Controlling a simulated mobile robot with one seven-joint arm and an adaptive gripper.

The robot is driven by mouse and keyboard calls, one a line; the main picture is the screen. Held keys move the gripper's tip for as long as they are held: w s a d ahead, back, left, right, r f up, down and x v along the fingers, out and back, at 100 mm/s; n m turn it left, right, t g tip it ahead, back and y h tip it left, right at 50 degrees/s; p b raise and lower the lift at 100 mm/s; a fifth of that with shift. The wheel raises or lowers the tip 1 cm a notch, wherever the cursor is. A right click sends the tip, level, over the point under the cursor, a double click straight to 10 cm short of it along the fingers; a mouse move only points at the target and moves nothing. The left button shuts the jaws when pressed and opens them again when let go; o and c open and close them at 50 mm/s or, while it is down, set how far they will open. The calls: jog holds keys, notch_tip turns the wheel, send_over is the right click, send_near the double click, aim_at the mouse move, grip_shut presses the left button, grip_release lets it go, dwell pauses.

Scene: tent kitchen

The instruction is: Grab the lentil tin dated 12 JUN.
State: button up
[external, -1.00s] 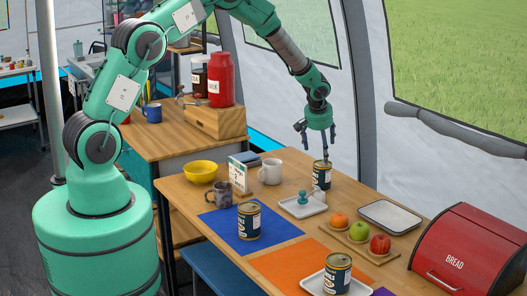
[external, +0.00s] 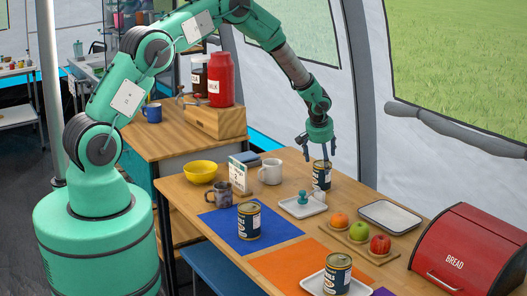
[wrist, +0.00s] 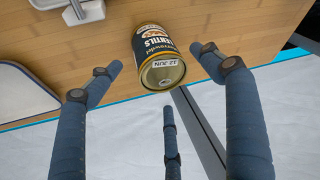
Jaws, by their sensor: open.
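A dark lentil tin (external: 321,175) with a cream label stands upright at the table's far edge. In the wrist view the tin (wrist: 150,45) reads LENTILS, and its lid tag reads 12 JUN. My gripper (external: 320,157) is open just above this tin, its fingertips near the rim height. In the wrist view the gripper's fingers (wrist: 157,66) are spread to either side of the tin, with nothing between them clearly gripped. Two similar tins stand nearer: one on the blue mat (external: 248,220), one on a white tray (external: 337,273); their dates are not readable.
A grey tray (external: 390,216), fruit on a board (external: 345,238) and a red bread box (external: 470,255) lie to the right. A white mug (external: 270,172) stands to the left.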

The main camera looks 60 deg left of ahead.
aim_at(322, 165)
jog(key=shift+b+x, duration=0.3)
jog(key=shift+x, duration=2.2)
jog(key=shift+a, duration=0.1)
jog(key=c, duration=1.5)
